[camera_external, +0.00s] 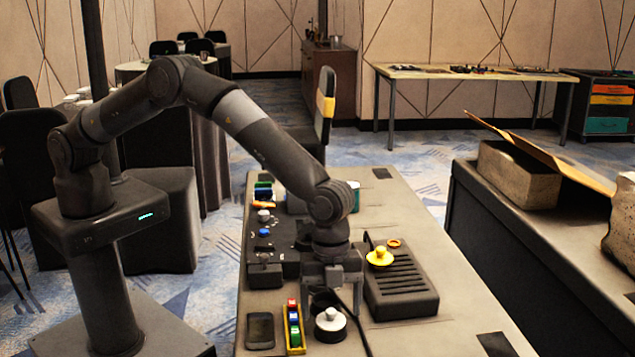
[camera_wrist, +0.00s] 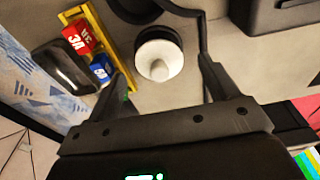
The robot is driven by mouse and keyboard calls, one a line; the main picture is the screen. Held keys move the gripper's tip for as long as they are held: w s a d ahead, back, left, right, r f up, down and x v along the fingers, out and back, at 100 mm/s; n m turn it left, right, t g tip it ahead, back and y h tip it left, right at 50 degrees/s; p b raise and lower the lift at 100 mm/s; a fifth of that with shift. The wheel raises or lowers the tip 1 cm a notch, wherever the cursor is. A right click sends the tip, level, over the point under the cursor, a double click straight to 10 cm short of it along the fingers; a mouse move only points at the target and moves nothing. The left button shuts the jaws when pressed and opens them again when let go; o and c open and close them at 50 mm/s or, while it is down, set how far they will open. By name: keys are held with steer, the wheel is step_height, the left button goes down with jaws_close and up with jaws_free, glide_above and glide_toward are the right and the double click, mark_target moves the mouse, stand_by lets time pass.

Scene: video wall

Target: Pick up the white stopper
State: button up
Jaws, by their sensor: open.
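The white stopper (camera_external: 330,319) has a round top with a small knob and sits on a black round base near the front of the grey table (camera_external: 400,340). In the wrist view the white stopper (camera_wrist: 159,60) lies ahead of my fingers, roughly centred between them. My gripper (camera_external: 333,300) is open and empty, pointing down just behind the stopper. In the wrist view the two fingers of my gripper (camera_wrist: 165,85) are spread wide. I cannot tell the exact height of the fingertips above the table.
A yellow tray with coloured blocks (camera_external: 294,330) and a dark phone-like slab (camera_external: 260,331) lie left of the stopper. A black slotted box (camera_external: 402,286) with a yellow knob (camera_external: 380,257) stands to the right. A black cable (camera_wrist: 205,35) runs close beside the stopper.

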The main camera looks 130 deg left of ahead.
step_height(320, 180, down, 2)
steer(key=shift+w+d+f, duration=0.1)
steer(key=shift+c, duration=0.6)
steer(key=c, duration=0.9)
